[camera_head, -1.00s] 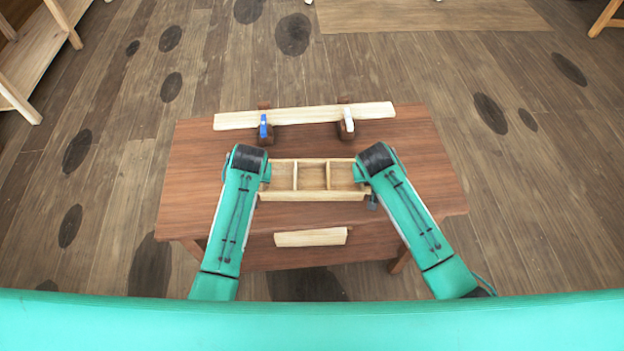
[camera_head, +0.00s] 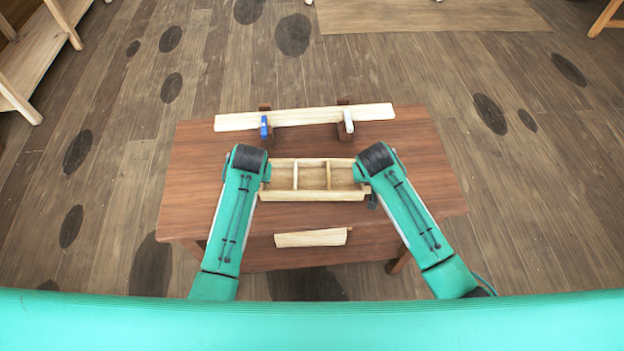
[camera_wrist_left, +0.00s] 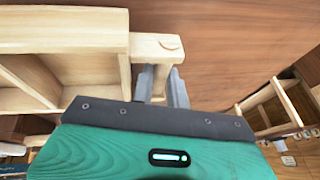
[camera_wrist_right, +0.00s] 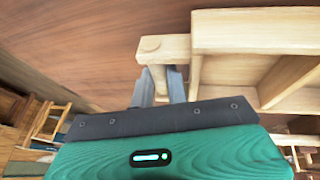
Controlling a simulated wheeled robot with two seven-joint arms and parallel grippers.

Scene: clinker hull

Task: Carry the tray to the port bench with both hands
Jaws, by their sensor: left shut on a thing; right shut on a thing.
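The tray (camera_head: 312,196) is a pale wooden box with three open compartments, which look empty. It is over the near middle of the brown table; I cannot tell whether it touches the tabletop. My left gripper (camera_wrist_left: 163,78) is shut on the handle at its left end, and the tray wall (camera_wrist_left: 75,30) shows beside it. My right gripper (camera_wrist_right: 165,80) is shut on the handle at its right end, next to the tray wall (camera_wrist_right: 250,32). In the head view both wrists hide the handles. A pale wooden bench (camera_head: 45,65) stands at the upper left.
A pale plank (camera_head: 300,116) lies along the table's far side, with a blue-tipped clamp (camera_head: 265,128) and a white-tipped clamp (camera_head: 348,122) at it. Open plank floor lies between table and bench.

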